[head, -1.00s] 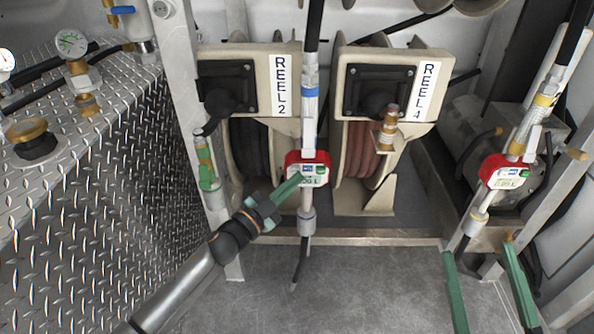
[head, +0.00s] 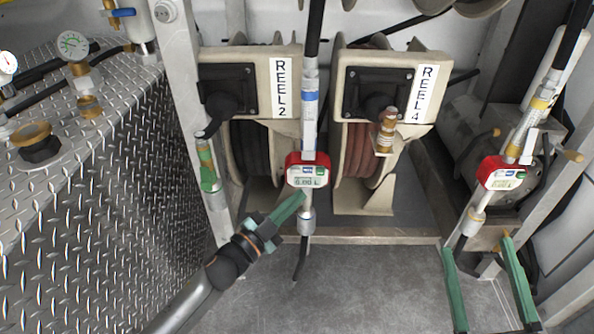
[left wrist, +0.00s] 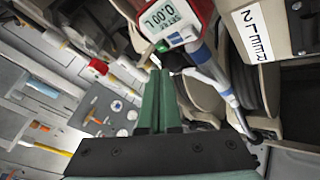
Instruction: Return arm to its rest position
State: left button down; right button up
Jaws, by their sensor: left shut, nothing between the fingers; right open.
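My left gripper (head: 298,198) is shut and empty, its green fingers pressed together, just below and left of a red and white meter (head: 307,171) hanging on a hose in front of the reels. The head view shows a small gap between the fingertips and the meter. In the left wrist view my left gripper (left wrist: 158,75) points up toward the same meter (left wrist: 178,20), whose display reads about 0.00 L. My right gripper (head: 483,275) is open at the lower right, its two green fingers wide apart, below a second red and white meter (head: 505,173).
Reel 2 (head: 285,62) and reel 4 (head: 408,57) stand behind the first meter. A diamond-plate tank (head: 95,215) with gauges fills the left. A grey post (head: 185,110) stands beside it. The grey floor (head: 340,285) in front is clear.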

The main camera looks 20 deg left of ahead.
pick_arm(q)
jog(key=shift+s+d, duration=0.15)
jog(key=shift+s, duration=0.4)
pick_arm(e)
jog(key=shift+r, duration=0.2)
pick_arm(q)
jog(key=shift+s, duration=0.1)
pick_arm(e)
jog(key=shift+f, duration=0.1)
notch_tip(320, 180, down, 15)
jog(key=w+m+g+h, duration=0.2)
jog(key=m+g+h, duration=0.1)
jog(key=g+h, duration=0.15)
pick_arm(q)
jog(key=s+n+g+y+p, duration=0.5)
jog(key=s+n+g+p, duration=0.3)
jog(key=s+p, duration=1.4)
jog(key=shift+s+a+f+n+g+y, duration=0.4)
jog(key=shift+s+n, duration=0.2)
jog(key=shift+n, duration=0.5)
pick_arm(e)
jog(key=s+d+f+m+g+h, duration=0.1)
jog(key=s+d+m+g+h, duration=0.1)
jog(key=s+g, duration=0.5)
jog(key=shift+s+d+f+m+g, duration=0.2)
jog(key=shift+s+d+m+g, duration=0.25)
jog(key=shift+s, duration=0.65)
